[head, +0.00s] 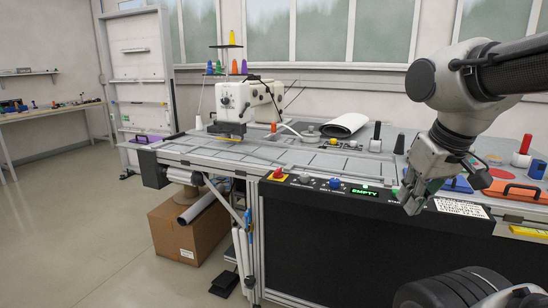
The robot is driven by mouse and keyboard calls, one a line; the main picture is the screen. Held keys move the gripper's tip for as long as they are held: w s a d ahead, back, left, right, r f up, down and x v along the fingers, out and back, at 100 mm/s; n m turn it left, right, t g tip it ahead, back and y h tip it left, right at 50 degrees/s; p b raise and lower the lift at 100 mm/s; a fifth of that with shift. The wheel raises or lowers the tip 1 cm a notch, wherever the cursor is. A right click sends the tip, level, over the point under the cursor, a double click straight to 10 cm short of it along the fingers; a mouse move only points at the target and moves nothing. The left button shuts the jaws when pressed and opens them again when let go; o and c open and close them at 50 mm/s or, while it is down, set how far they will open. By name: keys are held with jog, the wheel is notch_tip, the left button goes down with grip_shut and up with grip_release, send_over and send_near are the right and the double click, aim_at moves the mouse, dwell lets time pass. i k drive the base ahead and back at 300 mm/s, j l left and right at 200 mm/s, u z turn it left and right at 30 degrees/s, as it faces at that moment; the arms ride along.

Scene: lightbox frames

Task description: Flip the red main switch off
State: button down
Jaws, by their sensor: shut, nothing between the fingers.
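A small red knob or switch on a yellow base (278,174) sits at the left end of the control strip along the front edge of the sewing table. It looks like the red main switch, but its position, on or off, is too small to tell. My gripper (408,203) is shut and empty. It points down at the front edge of the table, just right of the green EMPTY display (364,192), well to the right of the red switch. Whether its tips touch the panel cannot be told.
A light knob (303,178) and a blue knob (335,183) stand between the red switch and the display. A white sewing machine (236,102) stands behind on the table (190,150). Orange-handled and blue items lie right of my gripper. A cardboard box (188,232) is below left.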

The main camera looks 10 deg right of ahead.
aim_at(277, 174)
jog(key=i, duration=0.95)
jog(key=u, duration=0.05)
